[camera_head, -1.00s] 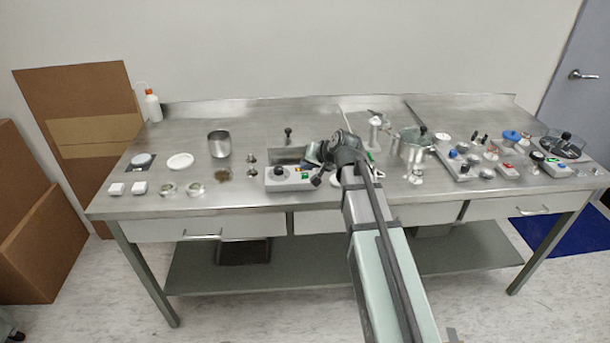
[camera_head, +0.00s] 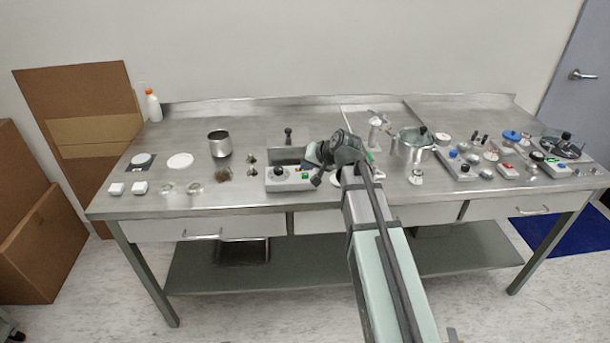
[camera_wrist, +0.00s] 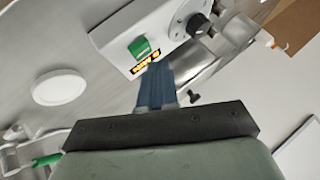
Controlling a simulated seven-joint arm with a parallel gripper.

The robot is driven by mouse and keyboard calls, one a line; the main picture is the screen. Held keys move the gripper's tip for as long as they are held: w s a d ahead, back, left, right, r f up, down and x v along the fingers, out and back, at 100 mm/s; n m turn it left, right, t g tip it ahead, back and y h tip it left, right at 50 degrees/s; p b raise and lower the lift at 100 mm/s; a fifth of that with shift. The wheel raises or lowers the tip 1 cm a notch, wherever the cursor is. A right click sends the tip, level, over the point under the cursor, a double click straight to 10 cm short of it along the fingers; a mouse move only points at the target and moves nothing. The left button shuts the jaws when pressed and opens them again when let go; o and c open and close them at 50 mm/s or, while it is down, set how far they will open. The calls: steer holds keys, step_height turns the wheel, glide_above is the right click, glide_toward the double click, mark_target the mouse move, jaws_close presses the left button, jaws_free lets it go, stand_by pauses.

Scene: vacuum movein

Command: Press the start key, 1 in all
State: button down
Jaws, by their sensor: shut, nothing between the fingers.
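A light grey control box (camera_head: 283,186) stands near the front edge of the bench, left of my arm. It carries a black knob (camera_wrist: 199,26) on a round dial and a green key (camera_wrist: 139,47). A yellow and black label (camera_wrist: 146,62) lies beside the key; its text is too blurred to read surely. My gripper (camera_wrist: 159,68) is shut and empty. Its fingertips are close to the label and the green key in the wrist view; I cannot tell whether they touch.
A white disc (camera_wrist: 60,87) lies beside the box. Several small devices crowd the bench's right end. A metal cup (camera_head: 219,144) and small dishes stand on the left.

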mark_target(307, 176)
steer(key=shift+f, duration=0.75)
stand_by(0.9)
steer(key=shift+r, duration=0.75)
stand_by(0.4)
steer(key=shift+r, duration=2.55)
